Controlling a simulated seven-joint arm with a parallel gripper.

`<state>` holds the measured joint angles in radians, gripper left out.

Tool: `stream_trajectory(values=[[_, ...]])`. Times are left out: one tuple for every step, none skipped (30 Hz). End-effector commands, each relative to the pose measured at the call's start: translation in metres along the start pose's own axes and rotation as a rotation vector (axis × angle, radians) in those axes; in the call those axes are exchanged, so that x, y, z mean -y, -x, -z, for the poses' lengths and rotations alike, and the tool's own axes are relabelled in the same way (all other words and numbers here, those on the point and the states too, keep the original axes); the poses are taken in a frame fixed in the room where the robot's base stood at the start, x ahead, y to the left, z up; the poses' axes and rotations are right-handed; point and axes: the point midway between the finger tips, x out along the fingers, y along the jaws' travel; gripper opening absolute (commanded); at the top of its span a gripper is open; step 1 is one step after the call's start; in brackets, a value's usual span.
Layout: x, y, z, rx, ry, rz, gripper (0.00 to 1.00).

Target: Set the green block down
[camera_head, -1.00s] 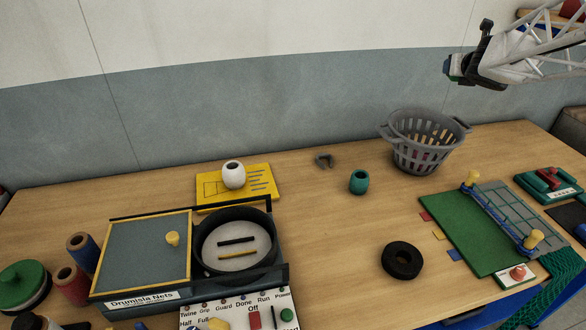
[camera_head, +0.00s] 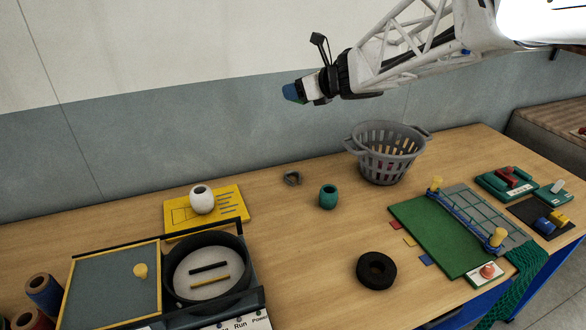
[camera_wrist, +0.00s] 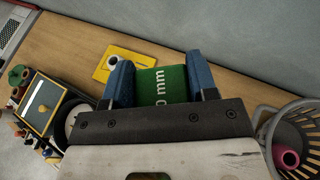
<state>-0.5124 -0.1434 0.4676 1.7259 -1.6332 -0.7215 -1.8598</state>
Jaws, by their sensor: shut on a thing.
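The green block (camera_wrist: 161,86) shows in the wrist view with white lettering ending in "mm" on its face. My gripper (camera_wrist: 160,82) is shut on it, with a blue finger on each side. In the head view my gripper (camera_head: 290,93) is raised well above the table, in front of the grey wall band.
A grey basket (camera_head: 385,150) stands at the back. A white pot (camera_head: 202,199) stands on a yellow board (camera_head: 235,210). Bare table lies around the jar.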

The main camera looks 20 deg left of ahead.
Motion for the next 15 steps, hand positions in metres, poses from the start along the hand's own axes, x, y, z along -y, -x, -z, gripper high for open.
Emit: stream_trajectory(values=[[-0.016,-0.005,-0.003,0.0,0.016,-0.038,0.28],[-0.024,-0.007,-0.004,0.001,0.024,-0.059,0.28],[-0.034,-0.01,-0.005,0.001,0.035,-0.085,0.28],[-0.042,-0.012,-0.006,0.0,0.043,-0.104,0.28],[-0.048,-0.013,-0.007,0.0,0.05,-0.122,0.28],[-0.057,-0.015,-0.008,0.0,0.059,-0.142,0.28],[-0.063,-0.016,-0.009,0.001,0.065,-0.16,0.28],[-0.069,-0.017,-0.01,0.001,0.071,-0.174,0.28],[-0.076,-0.018,-0.011,0.001,0.079,-0.193,0.28],[-0.082,-0.019,-0.011,0.0,0.085,-0.208,0.28],[-0.087,-0.02,-0.012,0.0,0.091,-0.221,0.28],[-0.094,-0.021,-0.012,0.0,0.098,-0.238,0.28],[-0.1,-0.022,-0.013,0.0,0.104,-0.252,0.28],[-0.098,-0.025,-0.005,-0.002,0.1,-0.251,0.28],[-0.097,-0.028,0.004,-0.002,0.099,-0.248,0.28]])
